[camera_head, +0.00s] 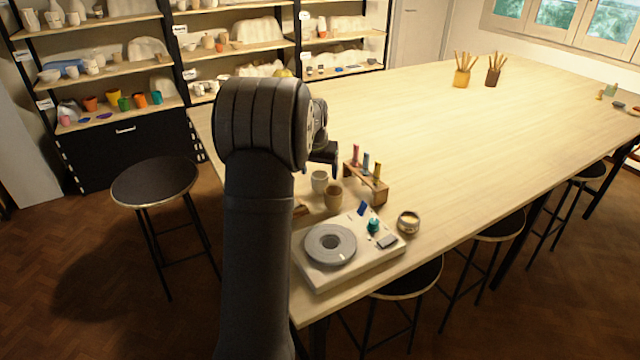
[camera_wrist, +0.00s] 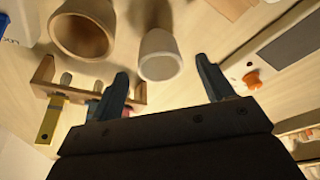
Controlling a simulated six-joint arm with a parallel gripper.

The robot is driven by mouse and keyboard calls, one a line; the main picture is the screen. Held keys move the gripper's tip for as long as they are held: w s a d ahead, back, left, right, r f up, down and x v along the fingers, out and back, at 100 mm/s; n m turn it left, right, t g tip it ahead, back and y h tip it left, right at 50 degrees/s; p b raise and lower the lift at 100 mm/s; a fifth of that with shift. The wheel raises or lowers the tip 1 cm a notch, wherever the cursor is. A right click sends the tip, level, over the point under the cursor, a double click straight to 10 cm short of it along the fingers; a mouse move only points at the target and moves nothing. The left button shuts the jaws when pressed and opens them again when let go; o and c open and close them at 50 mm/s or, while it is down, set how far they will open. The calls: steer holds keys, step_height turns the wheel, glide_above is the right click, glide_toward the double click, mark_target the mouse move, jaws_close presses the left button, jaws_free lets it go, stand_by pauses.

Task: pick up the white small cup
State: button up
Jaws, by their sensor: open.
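The white small cup (camera_head: 319,181) stands on the wooden table, just behind a brown cup (camera_head: 333,196). In the wrist view the white cup (camera_wrist: 160,56) lies ahead of my gripper (camera_wrist: 168,88), its mouth toward the camera, between the lines of the two fingers and nearer the left one. The brown cup (camera_wrist: 82,29) is beside it on the left. My gripper is open and empty. In the head view my gripper (camera_head: 325,160) is partly hidden by my arm, close above and beside the white cup.
A wooden rack (camera_head: 367,184) with colored tubes stands right of the cups. A pale wheel unit (camera_head: 313,272) with a grey disc sits in front, with a small round container (camera_head: 408,222) beside it. Brush pots (camera_head: 461,78) stand far back. The table's middle is clear.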

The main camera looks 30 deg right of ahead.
steer(key=shift+x, duration=2.75)
steer(key=c, duration=1.1)
